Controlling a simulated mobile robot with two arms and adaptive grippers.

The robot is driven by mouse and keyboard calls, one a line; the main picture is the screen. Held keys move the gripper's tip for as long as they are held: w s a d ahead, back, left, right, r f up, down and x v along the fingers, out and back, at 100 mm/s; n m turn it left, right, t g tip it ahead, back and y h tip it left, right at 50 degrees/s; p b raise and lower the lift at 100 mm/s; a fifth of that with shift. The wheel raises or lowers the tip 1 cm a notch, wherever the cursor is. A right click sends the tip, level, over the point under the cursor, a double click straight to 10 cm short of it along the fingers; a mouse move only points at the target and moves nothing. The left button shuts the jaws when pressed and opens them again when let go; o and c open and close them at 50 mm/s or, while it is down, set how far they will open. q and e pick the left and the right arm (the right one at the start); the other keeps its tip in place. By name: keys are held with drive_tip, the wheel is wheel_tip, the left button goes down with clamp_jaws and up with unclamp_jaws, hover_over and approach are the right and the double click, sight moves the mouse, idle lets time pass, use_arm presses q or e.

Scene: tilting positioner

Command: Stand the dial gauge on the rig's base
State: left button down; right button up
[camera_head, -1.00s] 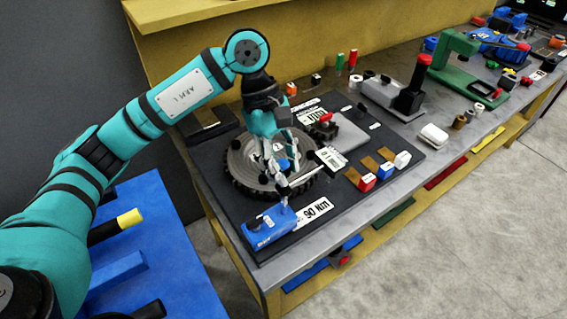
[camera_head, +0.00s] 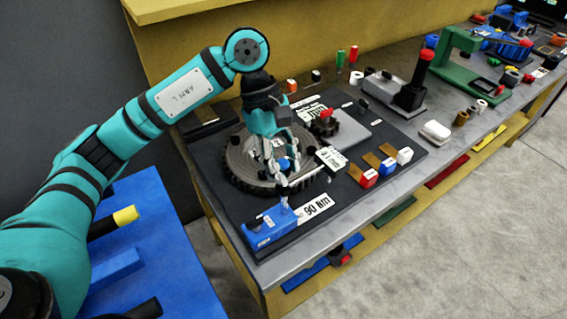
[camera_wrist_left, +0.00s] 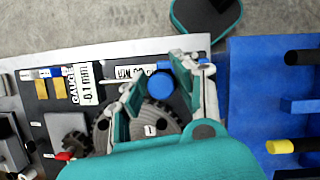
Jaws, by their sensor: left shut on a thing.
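My left gripper (camera_head: 287,178) is over the front part of the rig's round toothed plate (camera_head: 240,170) and points down. It is shut on a small blue round piece, which I take for the dial gauge (camera_wrist_left: 160,87); its face and foot are not clear. In the left wrist view the two fingers of the gripper (camera_wrist_left: 160,80) stand on either side of the blue piece. The rig's dark base (camera_head: 335,205) lies flat under the plate. I cannot tell whether the blue piece touches anything below. My right gripper is not in view.
A blue box (camera_head: 270,230) stands at the base's front left corner beside a "90 Nm" label (camera_head: 316,207). Red, blue and white blocks (camera_head: 386,168) line the right side. A grey block (camera_head: 352,132) stands behind. The dark strip between label and blocks looks clear.

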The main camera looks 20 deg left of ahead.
use_arm(q)
drive_tip(key=c, duration=0.9)
unclamp_jaws()
drive_tip(key=shift+f, duration=0.1)
drive_tip(key=v, duration=1.2)
